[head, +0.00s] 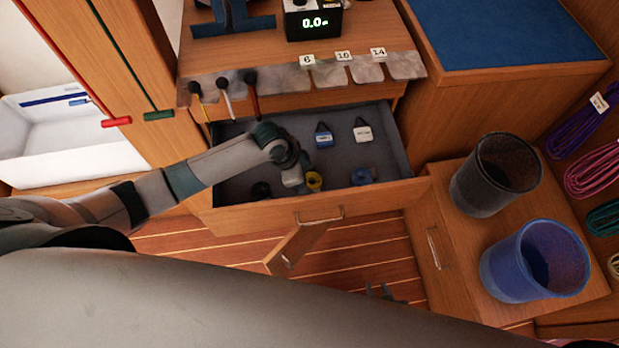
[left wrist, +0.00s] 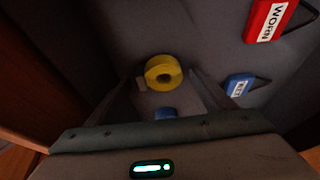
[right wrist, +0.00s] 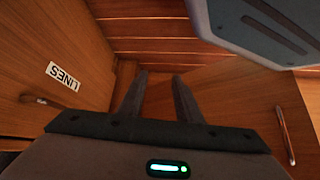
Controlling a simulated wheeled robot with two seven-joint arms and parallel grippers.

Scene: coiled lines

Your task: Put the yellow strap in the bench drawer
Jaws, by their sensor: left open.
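The yellow strap (head: 314,181) is a small roll inside the open bench drawer (head: 258,219). My left gripper (head: 296,187) reaches down into the drawer just left of it; its fingertips are hard to make out in the head view. In the left wrist view the yellow strap (left wrist: 150,76) shows between or just beyond the two spread fingers (left wrist: 164,78). I cannot tell whether they touch it. My right gripper (right wrist: 160,78) has its fingers apart and nothing between them. It hangs low over the wooden floor, its tips showing in the head view (head: 385,292).
A dark bin (head: 470,190) and a blue bin (head: 510,275) stand at right. A small door (head: 296,246) hangs open below the drawer.

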